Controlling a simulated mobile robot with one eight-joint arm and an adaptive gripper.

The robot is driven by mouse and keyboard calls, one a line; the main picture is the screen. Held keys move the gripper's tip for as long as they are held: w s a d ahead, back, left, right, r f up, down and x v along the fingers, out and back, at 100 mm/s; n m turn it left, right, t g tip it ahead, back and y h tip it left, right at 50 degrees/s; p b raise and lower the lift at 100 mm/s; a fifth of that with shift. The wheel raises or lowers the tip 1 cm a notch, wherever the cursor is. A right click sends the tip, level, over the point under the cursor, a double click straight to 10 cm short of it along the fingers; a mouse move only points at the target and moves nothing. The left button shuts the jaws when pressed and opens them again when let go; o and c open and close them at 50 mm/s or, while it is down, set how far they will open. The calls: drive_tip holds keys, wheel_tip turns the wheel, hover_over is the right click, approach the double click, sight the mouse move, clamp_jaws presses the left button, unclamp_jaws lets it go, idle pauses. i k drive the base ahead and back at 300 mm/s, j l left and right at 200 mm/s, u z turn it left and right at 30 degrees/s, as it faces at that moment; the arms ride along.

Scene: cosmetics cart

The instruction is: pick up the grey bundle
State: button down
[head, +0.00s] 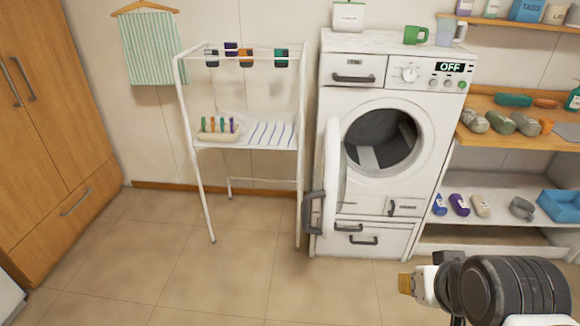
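Several small rolled bundles lie in a row on the wooden shelf right of the washing machine. One at the left end is grey-beige (475,121), the one beside it is grey (499,122), and a third is greenish grey (525,124). I cannot tell for sure which is the grey bundle. A grey object (521,208) also sits on the lower white shelf. My arm shows at the bottom right, with what looks like my gripper (407,284) at its left end, low and well apart from the shelves. Its fingers are not clear enough to tell open from shut.
The washing machine (340,95) stands with its round door (331,190) swung open towards me. A white drying rack (178,110) is left of it, and a wooden wardrobe (50,130) at far left. A blue bin (560,206) sits on the lower shelf. The floor (170,260) is clear.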

sight(528, 126)
drive_tip(key=i+j, duration=0.15)
drive_tip(key=j, duration=0.2)
drive_tip(key=i+j, duration=0.2)
drive_tip(key=j, duration=0.15)
drive_tip(key=z, duration=1.3)
drive_tip(key=i+j, duration=0.15)
drive_tip(key=i, duration=0.5)
drive_tip(key=i+j, duration=0.2)
drive_tip(key=i, duration=0.45)
drive_tip(key=i+j, duration=0.15)
drive_tip(key=i, duration=0.5)
drive_tip(key=i+j, duration=0.2)
drive_tip(key=i, duration=0.5)
